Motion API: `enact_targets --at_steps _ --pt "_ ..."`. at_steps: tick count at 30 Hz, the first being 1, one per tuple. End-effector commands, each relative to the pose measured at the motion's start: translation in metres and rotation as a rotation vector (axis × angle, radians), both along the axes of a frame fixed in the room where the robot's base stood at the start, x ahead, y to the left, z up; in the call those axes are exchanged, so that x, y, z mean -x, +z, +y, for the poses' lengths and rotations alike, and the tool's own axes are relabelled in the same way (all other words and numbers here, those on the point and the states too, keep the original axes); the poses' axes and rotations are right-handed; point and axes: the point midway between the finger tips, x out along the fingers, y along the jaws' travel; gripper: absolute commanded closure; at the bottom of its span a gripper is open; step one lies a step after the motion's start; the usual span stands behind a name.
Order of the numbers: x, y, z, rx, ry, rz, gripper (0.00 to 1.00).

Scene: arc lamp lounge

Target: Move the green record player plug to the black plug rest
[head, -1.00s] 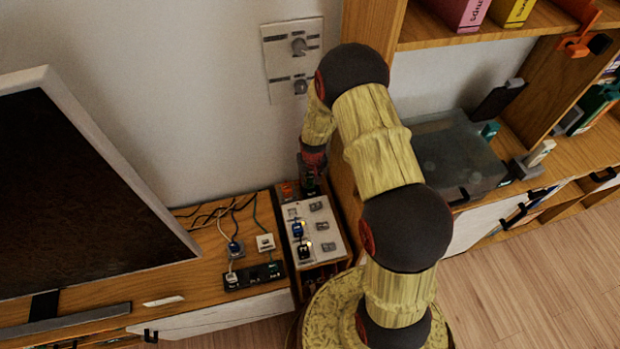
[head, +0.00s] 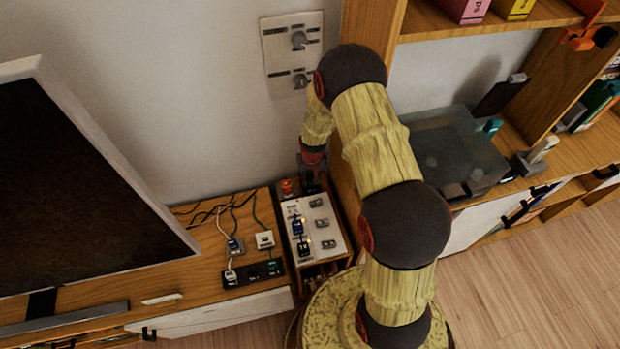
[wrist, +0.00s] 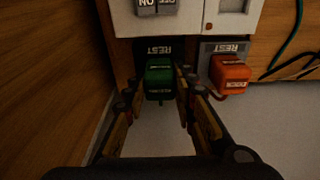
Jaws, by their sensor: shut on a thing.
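The green plug (wrist: 159,74) is between the two fingers of my gripper (wrist: 160,86), which is shut on it. The black plug rest (wrist: 150,46), marked REST, lies directly at the far side of the plug in the wrist view. The plug overlaps the rest's near part; I cannot tell whether it is seated or still slightly above. In the head view my gripper (head: 312,186) is at the back end of the white socket panel, pointing down, and the green plug is hidden there.
An orange plug (wrist: 230,73) sits on a grey rest (wrist: 222,47) close to the right finger. The white socket panel (head: 318,246) holds a blue plug (head: 297,227) and a black plug (head: 304,248). A dark strip (head: 240,275) and cables lie left. A wooden side wall (wrist: 45,75) is close left in the wrist view.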

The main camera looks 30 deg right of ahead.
Motion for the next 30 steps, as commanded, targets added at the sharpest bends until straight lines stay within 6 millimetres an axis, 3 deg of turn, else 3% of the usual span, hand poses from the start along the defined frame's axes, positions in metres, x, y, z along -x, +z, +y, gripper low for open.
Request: enact_targets --at_steps 5,6,17,26,30 --pt "0.000 -0.005 0.000 0.000 0.000 0.000 1.00" --pt "0.000 -0.005 0.000 0.000 0.000 0.000 0.73" --pt "0.000 -0.004 0.000 0.000 0.000 0.000 0.53" --pt "0.000 -0.004 0.000 0.000 0.000 0.000 0.52" --pt "0.001 0.006 0.000 0.000 0.000 -0.002 0.52"
